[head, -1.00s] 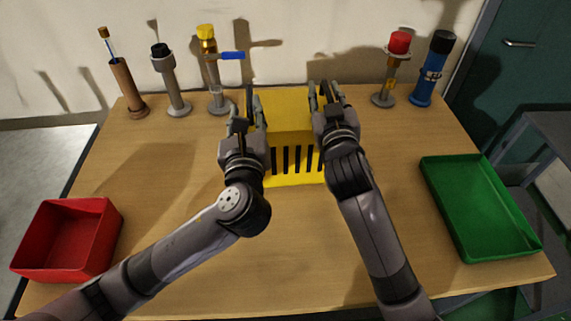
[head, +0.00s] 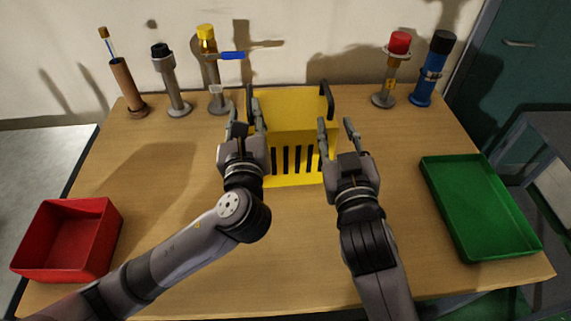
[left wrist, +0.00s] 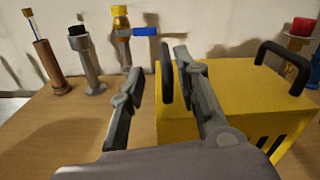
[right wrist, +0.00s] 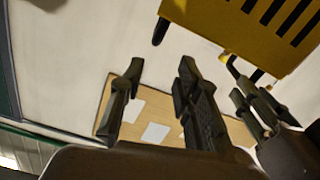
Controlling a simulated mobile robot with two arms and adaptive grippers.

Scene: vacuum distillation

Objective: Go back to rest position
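A yellow box (head: 290,112) with slots in its front stands on the table at the back middle, with a black handle on each side. My left gripper (head: 246,115) is open at the box's left side. In the left wrist view its fingers (left wrist: 160,85) are spread and the left handle (left wrist: 166,76) shows between them, not gripped. My right gripper (head: 337,125) is open and empty in front of the right handle (head: 328,98), apart from it. In the right wrist view its fingers (right wrist: 160,80) are spread with nothing between them; the box (right wrist: 240,28) is at upper right.
A red bin (head: 67,270) stands at front left and a green tray (head: 465,190) at right. Several stands with tubes, among them a brown one (head: 127,85) and a blue one (head: 428,82), line the back edge. The table's front middle (head: 290,240) is clear.

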